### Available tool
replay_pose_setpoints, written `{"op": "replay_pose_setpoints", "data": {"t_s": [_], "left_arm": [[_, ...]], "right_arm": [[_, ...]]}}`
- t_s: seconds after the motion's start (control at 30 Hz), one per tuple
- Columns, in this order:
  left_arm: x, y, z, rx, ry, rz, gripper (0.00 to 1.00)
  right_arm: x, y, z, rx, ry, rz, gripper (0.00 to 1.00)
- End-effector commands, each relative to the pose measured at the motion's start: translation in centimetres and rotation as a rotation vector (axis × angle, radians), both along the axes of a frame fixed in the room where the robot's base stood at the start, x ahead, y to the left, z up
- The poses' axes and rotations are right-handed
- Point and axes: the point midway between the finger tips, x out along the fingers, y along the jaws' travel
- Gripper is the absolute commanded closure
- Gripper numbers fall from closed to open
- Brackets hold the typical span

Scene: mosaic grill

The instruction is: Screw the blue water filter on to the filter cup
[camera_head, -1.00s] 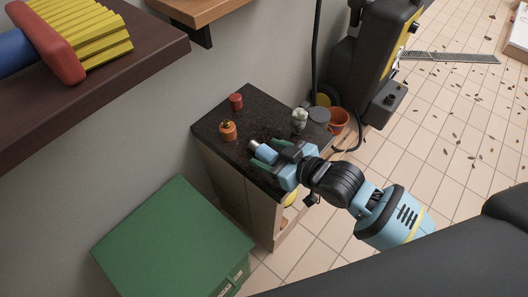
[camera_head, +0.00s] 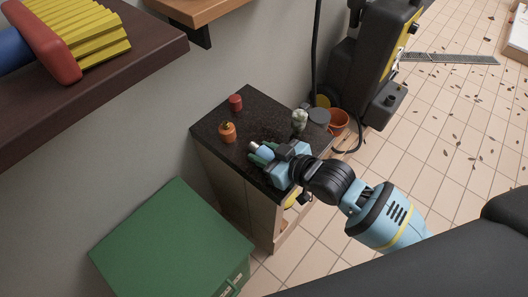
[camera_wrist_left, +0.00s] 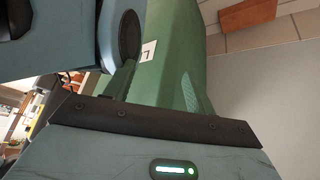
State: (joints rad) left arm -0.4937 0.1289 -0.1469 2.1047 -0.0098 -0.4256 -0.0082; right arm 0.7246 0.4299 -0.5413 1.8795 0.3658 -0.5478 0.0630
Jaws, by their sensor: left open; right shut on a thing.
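My right gripper (camera_head: 260,155) reaches in from the right over the dark counter top (camera_head: 235,103). It is shut on a small light-blue cylinder with a pale end (camera_head: 265,152), which looks like the blue water filter. The cylinder points up and left, and the fingers partly hide it. I cannot tell whether it touches the counter or another part. I cannot clearly pick out the filter cup. My left gripper (camera_wrist_left: 157,82) shows in the left wrist view, open and with nothing between its green fingers. It is not in the head view.
On the counter stand a red can (camera_head: 236,102), an orange round pot (camera_head: 227,132), a pale greenish jar (camera_head: 299,119) and a grey round container (camera_head: 319,118). An orange bucket (camera_head: 338,121) is beside the counter. A green box (camera_head: 170,240) stands at front left.

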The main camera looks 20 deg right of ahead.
Motion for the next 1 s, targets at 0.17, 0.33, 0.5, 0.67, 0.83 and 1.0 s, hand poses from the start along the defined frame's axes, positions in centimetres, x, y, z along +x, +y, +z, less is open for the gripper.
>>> {"op": "replay_pose_setpoints", "data": {"t_s": [0.17,0.33,0.5,0.67,0.83,1.0], "left_arm": [[0.0,0.0,0.2,0.0,-0.002,-0.001,0.45],[0.0,0.0,0.7,0.001,-0.004,-0.001,0.45],[-0.1,-0.1,1.4,-0.001,-0.004,-0.002,0.45],[-0.2,-0.2,1.8,-0.002,-0.003,-0.003,0.45],[-0.3,-0.3,2.1,-0.004,-0.005,-0.003,0.45],[-0.3,-0.3,2.3,-0.005,-0.005,-0.002,0.45]], "right_arm": [[0.0,0.0,0.4,0.001,-0.001,0.0,0.88],[0.0,0.0,2.0,0.0,-0.004,0.001,0.88],[-0.5,-0.7,3.8,-0.004,0.0,-0.001,0.88],[-2.9,-3.6,3.9,-0.007,0.003,0.0,0.88],[-5.8,-7.2,4.3,-0.007,0.004,0.002,0.88],[-8.1,-10.0,4.6,-0.004,0.004,0.0,0.88]]}}
